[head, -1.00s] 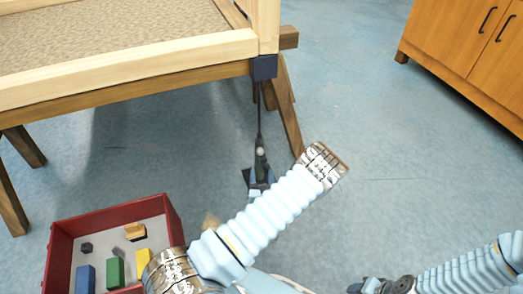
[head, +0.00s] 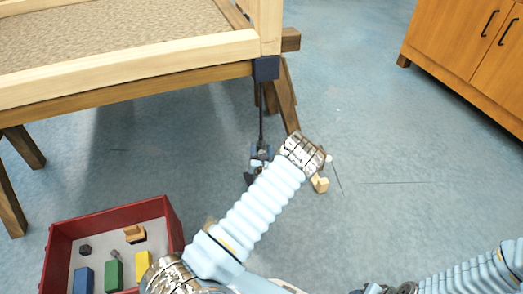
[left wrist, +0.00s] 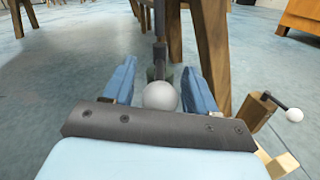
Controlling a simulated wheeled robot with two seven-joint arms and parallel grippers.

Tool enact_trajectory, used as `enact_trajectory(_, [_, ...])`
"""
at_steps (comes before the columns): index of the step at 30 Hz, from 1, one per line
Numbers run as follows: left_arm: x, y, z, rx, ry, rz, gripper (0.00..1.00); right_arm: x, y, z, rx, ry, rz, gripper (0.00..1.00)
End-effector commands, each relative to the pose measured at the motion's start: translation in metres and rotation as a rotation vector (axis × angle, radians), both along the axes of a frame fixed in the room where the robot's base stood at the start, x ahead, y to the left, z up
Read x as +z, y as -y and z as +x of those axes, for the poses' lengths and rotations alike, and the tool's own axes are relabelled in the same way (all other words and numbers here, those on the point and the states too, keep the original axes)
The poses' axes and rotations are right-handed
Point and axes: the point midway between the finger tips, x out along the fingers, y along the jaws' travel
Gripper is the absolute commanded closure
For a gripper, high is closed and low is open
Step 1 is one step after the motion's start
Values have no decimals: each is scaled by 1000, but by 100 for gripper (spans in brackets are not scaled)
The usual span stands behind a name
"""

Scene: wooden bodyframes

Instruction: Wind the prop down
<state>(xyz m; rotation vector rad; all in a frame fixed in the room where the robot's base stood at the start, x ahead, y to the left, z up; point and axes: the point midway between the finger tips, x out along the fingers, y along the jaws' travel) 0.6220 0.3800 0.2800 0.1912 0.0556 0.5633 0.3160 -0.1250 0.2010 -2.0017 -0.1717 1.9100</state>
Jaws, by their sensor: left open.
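The prop (head: 262,112) is a thin dark pole under the near right corner of the frame, with a dark blue head (head: 266,68) against the timber. My left gripper (head: 262,152) is at its lower part, and my own arm hides the foot. In the left wrist view the blue fingers (left wrist: 158,88) are open, with a white ball knob (left wrist: 160,96) between them and the dark pole (left wrist: 160,45) behind. I cannot tell whether either finger touches the knob. My right gripper (head: 378,289) is barely visible at the bottom edge of the head view.
A wooden block with a dark crank and white knob (left wrist: 294,115) stands right of the left gripper. The frame's wooden legs (head: 287,95) are close by. A red tray (head: 58,246) with coloured blocks is at lower left. A cabinet (head: 465,50) stands upper right.

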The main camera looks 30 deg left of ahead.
Motion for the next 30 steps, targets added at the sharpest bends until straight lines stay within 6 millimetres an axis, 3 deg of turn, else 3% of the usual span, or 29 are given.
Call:
enact_trajectory(2, [0, 0, 0, 0, 0, 0, 43, 0, 0, 0, 0, 0, 0, 57])
enact_trajectory(13, [0, 0, 0, 0, 0, 0, 98, 0, 0, 0, 0, 0, 0, 57])
enact_trajectory(30, [-2, 6, 3, 86, 2, -1, 100, -10, -1, 0, 2, -1, 2, 57])
